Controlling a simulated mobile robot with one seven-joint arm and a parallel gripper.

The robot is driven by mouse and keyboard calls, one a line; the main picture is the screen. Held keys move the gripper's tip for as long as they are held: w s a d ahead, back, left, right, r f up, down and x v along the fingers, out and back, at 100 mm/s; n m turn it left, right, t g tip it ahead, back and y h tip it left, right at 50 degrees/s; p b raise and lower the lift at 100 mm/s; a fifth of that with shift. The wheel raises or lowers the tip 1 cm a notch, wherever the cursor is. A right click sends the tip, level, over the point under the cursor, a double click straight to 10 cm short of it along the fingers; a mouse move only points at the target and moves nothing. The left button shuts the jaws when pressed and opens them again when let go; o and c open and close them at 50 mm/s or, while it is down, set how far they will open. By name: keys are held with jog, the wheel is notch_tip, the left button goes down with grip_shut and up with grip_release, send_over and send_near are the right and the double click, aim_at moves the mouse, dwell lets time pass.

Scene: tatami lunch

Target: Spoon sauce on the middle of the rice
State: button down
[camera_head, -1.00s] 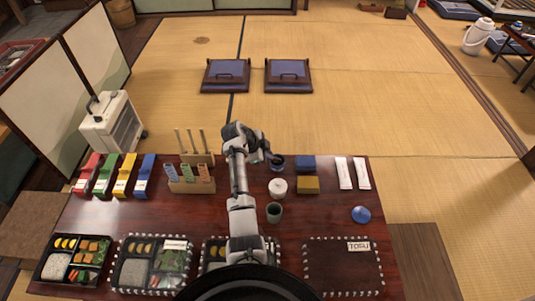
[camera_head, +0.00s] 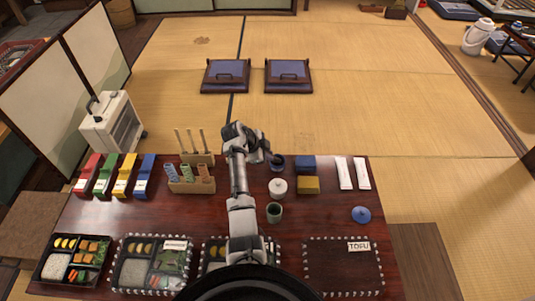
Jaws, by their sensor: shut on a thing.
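My gripper (camera_head: 274,160) is at the far side of the table, at the rim of a small dark blue pot (camera_head: 278,165). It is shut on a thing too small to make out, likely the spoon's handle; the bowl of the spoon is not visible. White rice (camera_head: 56,267) lies in the lower left compartment of the leftmost black bento box (camera_head: 42,277). More rice (camera_head: 133,272) lies in the second box (camera_head: 118,266). A third box (camera_head: 206,262) is partly hidden by my arm. I cannot see any sauce on the rice.
A white lidded jar (camera_head: 278,187) and a grey-green cup (camera_head: 274,212) stand near the pot. Wooden holders (camera_head: 191,186) stand left of my arm. The TOFU-marked area (camera_head: 340,275) is bare.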

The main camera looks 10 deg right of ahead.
jog(key=shift+s, duration=0.1)
jog(key=shift+r+p, duration=2.6)
jog(key=shift+r, duration=0.85)
